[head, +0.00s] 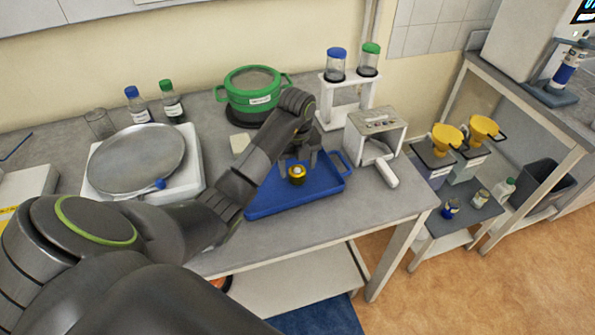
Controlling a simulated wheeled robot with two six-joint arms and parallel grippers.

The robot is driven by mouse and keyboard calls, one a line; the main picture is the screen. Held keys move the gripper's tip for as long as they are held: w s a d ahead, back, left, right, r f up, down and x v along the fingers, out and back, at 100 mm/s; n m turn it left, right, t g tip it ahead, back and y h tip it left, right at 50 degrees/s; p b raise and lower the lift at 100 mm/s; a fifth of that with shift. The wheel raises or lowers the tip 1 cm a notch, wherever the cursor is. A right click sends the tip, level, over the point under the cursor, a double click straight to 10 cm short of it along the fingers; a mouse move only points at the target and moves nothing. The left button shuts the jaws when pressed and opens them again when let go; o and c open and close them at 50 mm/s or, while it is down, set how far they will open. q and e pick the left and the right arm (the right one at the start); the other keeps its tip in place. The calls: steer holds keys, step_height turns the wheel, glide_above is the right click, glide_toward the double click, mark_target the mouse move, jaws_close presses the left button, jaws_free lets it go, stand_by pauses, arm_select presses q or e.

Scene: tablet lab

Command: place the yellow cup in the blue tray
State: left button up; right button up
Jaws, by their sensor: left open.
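The yellow cup (297,176) is a small, yellow, round thing with a dark middle. It shows over the floor of the blue tray (262,207), right of the tray's centre, and seems to stand on it. The blue tray lies on the grey bench and has a raised rim and a handle at its right end. My left gripper (299,163) points down at the cup from just above and behind it, with its jaws open. Whether the fingers touch the cup is hard to tell. My left forearm hides the tray's back left part. My right gripper is not in view.
A green pot (252,98) stands behind the tray. A white rack with two jars (345,98) and a grey-white box-shaped device (377,128) stand behind and right. A scale with a round metal pan (135,160) is at left. Yellow funnels (447,137) sit on a separate right-hand stand.

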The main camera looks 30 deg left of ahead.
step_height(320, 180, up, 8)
steer(key=p, duration=0.8)
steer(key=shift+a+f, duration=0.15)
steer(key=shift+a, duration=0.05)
